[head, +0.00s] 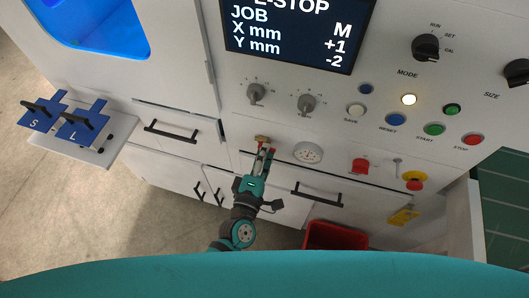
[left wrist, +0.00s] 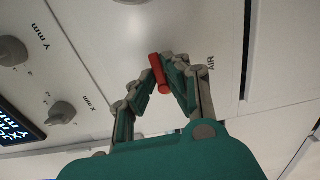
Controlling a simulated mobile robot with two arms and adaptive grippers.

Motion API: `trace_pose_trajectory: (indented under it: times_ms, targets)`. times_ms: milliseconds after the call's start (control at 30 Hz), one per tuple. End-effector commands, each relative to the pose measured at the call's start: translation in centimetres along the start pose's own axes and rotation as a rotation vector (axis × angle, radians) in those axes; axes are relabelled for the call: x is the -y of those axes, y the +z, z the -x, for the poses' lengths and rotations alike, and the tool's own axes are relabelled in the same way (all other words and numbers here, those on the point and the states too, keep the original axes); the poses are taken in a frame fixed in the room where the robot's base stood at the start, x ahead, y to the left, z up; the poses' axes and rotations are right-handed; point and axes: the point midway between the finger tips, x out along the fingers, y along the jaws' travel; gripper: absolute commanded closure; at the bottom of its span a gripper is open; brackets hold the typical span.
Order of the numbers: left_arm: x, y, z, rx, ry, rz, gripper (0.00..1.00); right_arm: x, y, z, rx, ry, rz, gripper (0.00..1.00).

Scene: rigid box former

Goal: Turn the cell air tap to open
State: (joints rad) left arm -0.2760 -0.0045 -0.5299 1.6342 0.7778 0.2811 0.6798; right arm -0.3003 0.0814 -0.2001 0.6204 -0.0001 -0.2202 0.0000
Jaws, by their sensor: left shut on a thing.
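The air tap (head: 262,138) is a small brass-coloured fitting on the lower front of the white machine, just left of the round gauge. Its red handle (left wrist: 158,72) shows as a short bar between the fingers in the left wrist view, beside the printed label AIR (left wrist: 211,77). My left gripper (head: 264,154) reaches up to the tap from below and is shut on the red handle. The fingers hide part of the handle, and I cannot tell its exact turn position. My right gripper is not in view.
A round gauge (head: 308,153) sits close right of the tap, with a red button (head: 360,166) and a yellow-based emergency stop (head: 414,180) farther right. Two grey knobs (head: 256,93) are above. A drawer handle (head: 317,195) and a red bin (head: 335,236) are below right.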

Motion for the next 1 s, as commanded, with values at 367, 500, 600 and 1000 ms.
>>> trace_pose_trajectory:
  times_ms: [367,500,600,1000]
  targets:
    - [0.1,0.0,0.1,0.0,-0.002,0.006,0.86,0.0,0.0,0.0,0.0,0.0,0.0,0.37]
    - [0.1,0.0,0.0,0.0,-0.002,0.005,0.68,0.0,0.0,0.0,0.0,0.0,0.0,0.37]
    - [0.1,0.0,0.0,0.0,-0.001,0.005,0.66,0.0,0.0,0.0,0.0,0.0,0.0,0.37]
    - [0.2,0.0,2.6,0.0,-0.004,0.004,0.66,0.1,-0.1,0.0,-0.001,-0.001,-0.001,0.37]
